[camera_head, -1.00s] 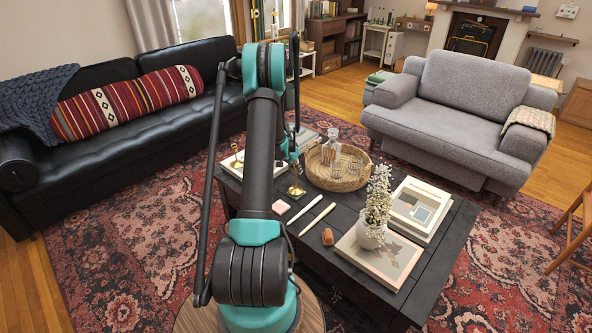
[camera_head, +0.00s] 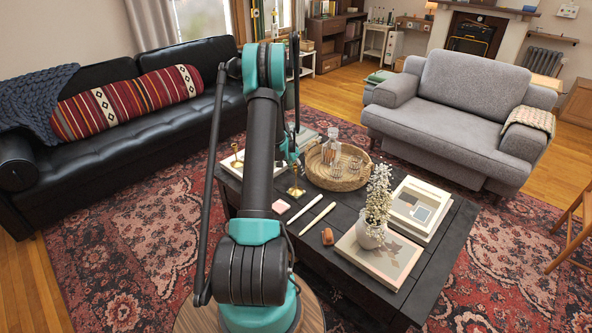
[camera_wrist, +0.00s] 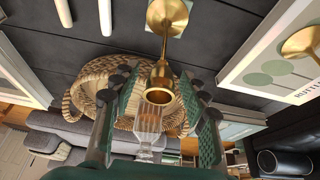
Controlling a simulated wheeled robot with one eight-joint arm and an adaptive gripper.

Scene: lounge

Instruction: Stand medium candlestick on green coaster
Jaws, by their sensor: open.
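A brass candlestick (camera_head: 296,190) stands upright on the dark table; I cannot tell for certain whether it is the medium one. In the wrist view this candlestick (camera_wrist: 160,72) shows its open cup towards me, between the green pads of my gripper (camera_wrist: 160,98). My gripper is open around its upper part, with gaps seen beside the cup. In the head view my gripper (camera_head: 292,163) is partly hidden by my arm. Another brass candlestick (camera_head: 237,158) stands on a book at the left; it also shows in the wrist view (camera_wrist: 300,42).
A wicker tray (camera_head: 337,184) with a decanter and glasses is close behind the candlestick.

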